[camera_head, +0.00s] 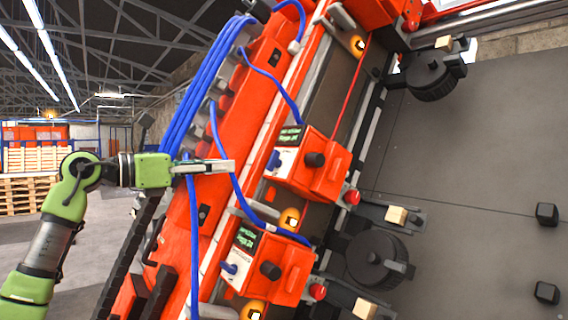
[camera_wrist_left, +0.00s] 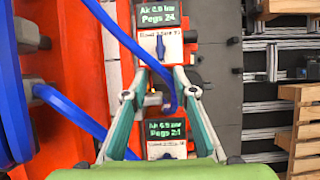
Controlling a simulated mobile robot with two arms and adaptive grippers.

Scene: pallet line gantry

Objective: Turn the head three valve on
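Two orange head boxes show in the head view, an upper one (camera_head: 322,178) and a lower one (camera_head: 285,272). Each has a green-lettered display and a blue valve handle on a white plate: the upper handle (camera_head: 274,160) and the lower handle (camera_head: 229,268). In the left wrist view, one blue handle (camera_wrist_left: 160,47) stands lengthwise beyond my fingertips; another plate (camera_wrist_left: 166,149) shows low between the fingers. The small plate lettering is too blurred to tell which is head three. My left gripper (camera_head: 232,166) (camera_wrist_left: 160,74) is open and apart from the handles. My right gripper is out of view.
Blue hoses (camera_head: 205,85) loop close around my left gripper, and one (camera_wrist_left: 145,45) crosses its view. Black rollers (camera_head: 375,259) and brackets line the right side of the orange beam. Wooden pallets (camera_head: 30,163) stand far left. Open floor lies behind my left arm.

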